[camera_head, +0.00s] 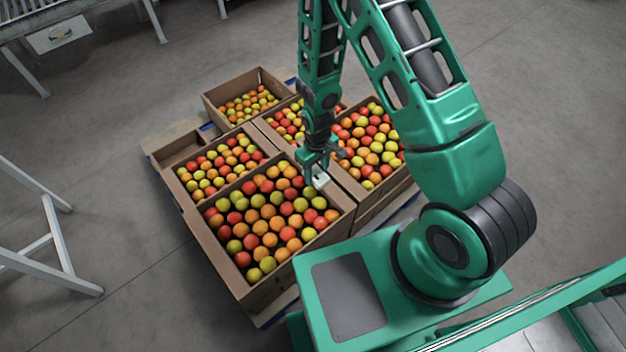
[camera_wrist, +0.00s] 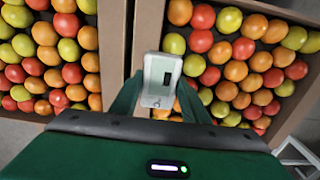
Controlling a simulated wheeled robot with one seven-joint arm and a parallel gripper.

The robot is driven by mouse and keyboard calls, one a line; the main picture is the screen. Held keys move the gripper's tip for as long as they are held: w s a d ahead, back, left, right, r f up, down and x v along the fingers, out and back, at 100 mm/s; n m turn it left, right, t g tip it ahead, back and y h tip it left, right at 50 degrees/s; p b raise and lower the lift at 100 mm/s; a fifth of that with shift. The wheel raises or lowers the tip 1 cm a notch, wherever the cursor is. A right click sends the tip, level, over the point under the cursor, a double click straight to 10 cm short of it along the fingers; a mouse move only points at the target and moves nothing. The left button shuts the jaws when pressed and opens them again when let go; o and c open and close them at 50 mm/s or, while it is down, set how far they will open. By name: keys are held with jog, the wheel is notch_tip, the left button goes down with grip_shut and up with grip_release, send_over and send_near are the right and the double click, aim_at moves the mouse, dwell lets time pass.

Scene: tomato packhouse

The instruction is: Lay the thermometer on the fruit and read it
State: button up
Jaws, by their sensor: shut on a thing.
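My gripper (camera_head: 317,165) is shut on a small white thermometer (camera_wrist: 160,80) with a greyish display. In the head view the thermometer (camera_head: 321,181) hangs below the fingers, near the right inner edge of the front cardboard box (camera_head: 246,290). In the wrist view it sits between the green fingers, in front of the box walls and some fruit. Red, orange and yellow-green tomatoes (camera_head: 268,222) fill the front box. I cannot tell whether the thermometer touches the fruit. The reading on its display is too small to make out.
More boxes of tomatoes stand close together on a pallet: one at the right (camera_head: 372,200), one at the left (camera_head: 180,172) and one at the back (camera_head: 208,104). A white metal frame (camera_head: 60,240) stands at the left. Grey floor lies open around the pallet.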

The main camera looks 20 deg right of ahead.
aim_at(317, 180)
jog(key=shift+d+f, duration=0.1)
jog(key=shift+f, duration=1.95)
jog(key=o, duration=1.1)
jog(key=shift+f, duration=0.1)
